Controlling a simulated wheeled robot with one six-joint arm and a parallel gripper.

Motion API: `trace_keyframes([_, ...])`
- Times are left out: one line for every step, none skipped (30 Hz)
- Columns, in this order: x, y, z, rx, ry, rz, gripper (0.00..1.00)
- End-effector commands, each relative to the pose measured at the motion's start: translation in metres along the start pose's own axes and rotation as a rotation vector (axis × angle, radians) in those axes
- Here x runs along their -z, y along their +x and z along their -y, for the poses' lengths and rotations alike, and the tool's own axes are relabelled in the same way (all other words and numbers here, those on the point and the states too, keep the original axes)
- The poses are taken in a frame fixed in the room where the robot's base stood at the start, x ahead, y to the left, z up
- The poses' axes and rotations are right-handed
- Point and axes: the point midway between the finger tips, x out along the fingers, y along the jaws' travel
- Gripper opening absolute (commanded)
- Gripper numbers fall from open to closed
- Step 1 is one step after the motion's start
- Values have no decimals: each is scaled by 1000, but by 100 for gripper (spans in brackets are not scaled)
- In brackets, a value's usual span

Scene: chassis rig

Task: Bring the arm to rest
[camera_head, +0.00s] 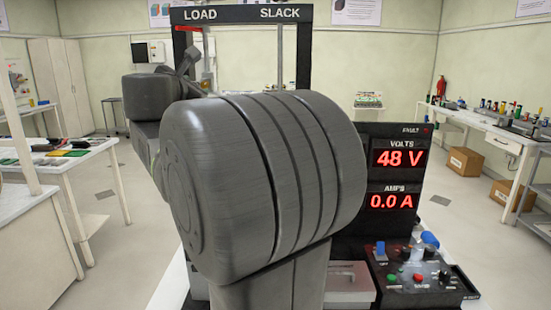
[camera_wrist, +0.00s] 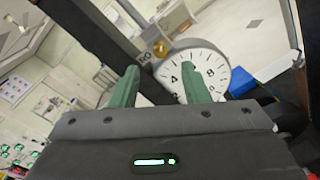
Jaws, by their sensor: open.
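My gripper (camera_wrist: 159,66) shows in the wrist view with its two green fingers spread apart and nothing between them. A white round dial (camera_wrist: 212,70) with black numbers is beyond the fingers, partly covered by the right one. I cannot tell how far apart they are. In the head view my own grey arm (camera_head: 265,185) fills the middle, and it hides my gripper there.
A black frame (camera_head: 240,14) marked LOAD and SLACK stands behind my arm. A panel reads 48 V (camera_head: 399,157) and 0.0 A. A control box (camera_head: 420,280) with knobs sits lower right. Tables stand left (camera_head: 55,160) and right (camera_head: 480,127); floor shows between.

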Motion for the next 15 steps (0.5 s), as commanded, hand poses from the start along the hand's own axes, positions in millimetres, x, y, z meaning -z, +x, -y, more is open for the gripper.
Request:
trace_keyframes([-1, 12, 0, 3, -2, 0, 42])
trace_keyframes([-1, 18, 1, 5, -1, 0, 42])
trace_keyframes([-1, 26, 0, 3, 0, 0, 42])
trace_keyframes([-1, 32, 0, 3, 0, -1, 42])
trace_keyframes([-1, 38, 1, 4, 0, 0, 42])
trace_keyframes([-1, 45, 0, 3, 0, -1, 42])
trace_keyframes([-1, 51, 0, 3, -1, -1, 42])
trace_keyframes([-1, 57, 0, 4, -1, 0, 42])
trace_keyframes([-1, 64, 0, 3, -1, 0, 42])
trace_keyframes([-1, 70, 0, 2, -1, -1, 42])
trace_keyframes([-4, 68, -2, 1, -33, 1, 42])
trace_keyframes([-4, 67, -3, 1, -81, 3, 42])
trace_keyframes([-4, 67, -2, 2, -116, 5, 42])
trace_keyframes([-4, 67, -3, 2, -150, 7, 42])
trace_keyframes([-4, 67, -3, 3, -193, 10, 42])
